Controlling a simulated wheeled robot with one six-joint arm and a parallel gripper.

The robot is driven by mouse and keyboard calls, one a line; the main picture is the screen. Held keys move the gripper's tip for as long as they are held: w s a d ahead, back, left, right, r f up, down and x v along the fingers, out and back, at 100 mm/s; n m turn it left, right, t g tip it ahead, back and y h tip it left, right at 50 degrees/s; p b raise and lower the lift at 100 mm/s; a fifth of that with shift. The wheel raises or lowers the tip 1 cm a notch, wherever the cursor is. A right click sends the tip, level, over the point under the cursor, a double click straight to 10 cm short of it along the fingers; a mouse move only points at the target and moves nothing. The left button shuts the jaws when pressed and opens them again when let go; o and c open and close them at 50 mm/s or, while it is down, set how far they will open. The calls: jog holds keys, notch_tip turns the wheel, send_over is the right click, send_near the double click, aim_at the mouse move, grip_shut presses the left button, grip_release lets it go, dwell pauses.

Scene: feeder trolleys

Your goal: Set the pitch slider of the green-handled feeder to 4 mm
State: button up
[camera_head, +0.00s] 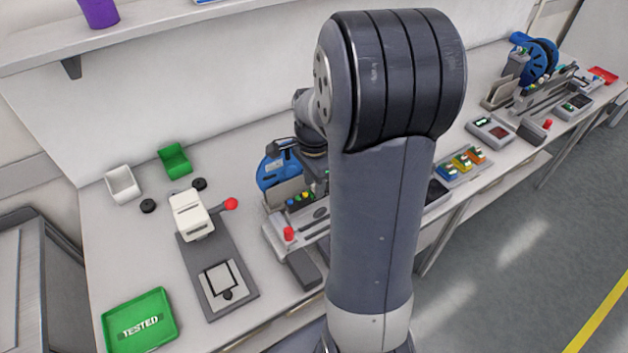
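A feeder (279,226) with a blue reel (272,172) stands on the bench, partly behind my arm. Small coloured parts, some green and yellow, show on it, and a red knob (289,233) is at its near end. A second feeder (515,97) with a blue reel (541,60) stands at the far right. I cannot make out a green handle or a pitch slider and its setting on either one. My wrist comes down over the nearer feeder. My gripper's fingers are hidden behind my arm, so their opening and any contact cannot be seen.
A press-like fixture (237,274) with a red-tipped lever stands left of the nearer feeder. A green TESTED tray (165,336), a white bin (123,186) and a green bin (175,160) are around it. Coloured blocks (462,163) and a grey box (490,131) are on the right.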

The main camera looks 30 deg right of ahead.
grip_shut()
jog(key=shift+d, duration=0.1)
dwell(0.3)
jog(key=shift+d, duration=0.7)
jog(key=shift+o, duration=0.4)
grip_release()
jog(key=shift+r, duration=0.1)
notch_tip(320, 180, up, 11)
jog(key=b, duration=0.1)
jog(key=shift+f, duration=0.3)
